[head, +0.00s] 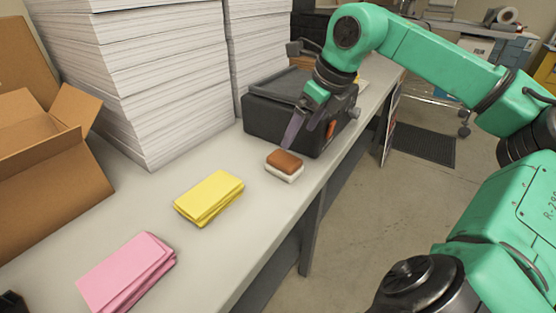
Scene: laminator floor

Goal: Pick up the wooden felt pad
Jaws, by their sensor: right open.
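The wooden felt pad (285,164) lies on the white table. It has a brown wooden top and a pale felt underside. My right gripper (303,141) is just above and behind the pad, in front of the black machine. Its dark fingers point down toward the table. The gripper is open, and nothing shows between the fingers. It appears apart from the pad. My left gripper does not show.
A black laminator-like machine (270,118) stands right behind the pad. A yellow cloth stack (209,197) and a pink cloth stack (127,273) lie nearer on the table (200,262). Tall paper stacks (165,80) and a cardboard box (45,165) stand at left.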

